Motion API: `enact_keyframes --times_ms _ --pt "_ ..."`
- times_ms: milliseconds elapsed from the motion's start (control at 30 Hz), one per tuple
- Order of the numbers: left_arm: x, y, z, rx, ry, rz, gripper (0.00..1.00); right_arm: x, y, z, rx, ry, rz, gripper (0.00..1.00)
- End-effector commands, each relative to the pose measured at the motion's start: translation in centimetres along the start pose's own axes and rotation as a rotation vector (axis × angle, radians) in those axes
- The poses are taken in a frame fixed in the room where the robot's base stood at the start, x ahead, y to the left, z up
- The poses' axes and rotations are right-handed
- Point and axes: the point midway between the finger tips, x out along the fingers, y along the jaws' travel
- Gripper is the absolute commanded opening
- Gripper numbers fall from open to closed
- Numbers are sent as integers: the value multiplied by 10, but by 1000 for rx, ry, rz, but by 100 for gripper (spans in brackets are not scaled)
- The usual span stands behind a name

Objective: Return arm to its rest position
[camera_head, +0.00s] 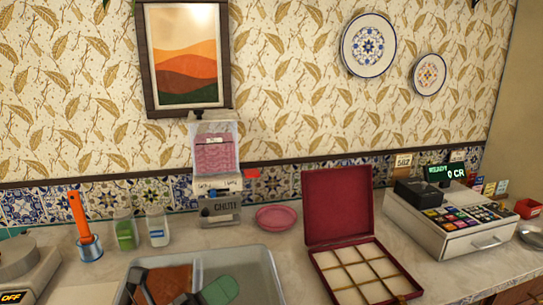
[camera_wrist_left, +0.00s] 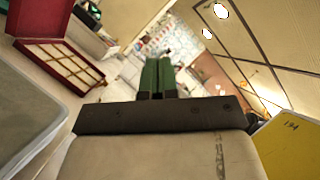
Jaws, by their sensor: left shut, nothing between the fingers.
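My left gripper (camera_wrist_left: 158,78) shows in the left wrist view, with two dark green fingers side by side, shut and empty. Its fingers point away over the room, apart from the counter things. In the head view I cannot make it out surely; dark, brown and green shapes (camera_head: 220,290) show at the bottom, over or in the grey tray (camera_head: 262,262). My right gripper is not in view.
An open red box (camera_head: 338,205) with empty compartments stands right of the tray; it also shows in the left wrist view (camera_wrist_left: 40,20). A cash register (camera_head: 450,222) is farther right. A pink plate (camera_head: 276,217), jars (camera_head: 157,226) and a dispenser (camera_head: 216,160) line the back.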

Motion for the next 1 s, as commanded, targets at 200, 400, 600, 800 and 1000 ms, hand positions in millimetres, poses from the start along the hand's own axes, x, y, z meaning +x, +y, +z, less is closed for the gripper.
enact_keyframes --times_ms 200,400,600,800,1000 --pt "-57 37 38 -542 -600 141 0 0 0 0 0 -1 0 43" --pt "-148 94 15 -1017 -1116 396 0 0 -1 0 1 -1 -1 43" --pt "-231 119 -56 -1381 -1516 708 0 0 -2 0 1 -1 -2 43" --pt "-279 110 -120 -1596 -1753 975 0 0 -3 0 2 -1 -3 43" --pt "-311 86 -174 -1746 -1920 1231 0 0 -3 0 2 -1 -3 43"
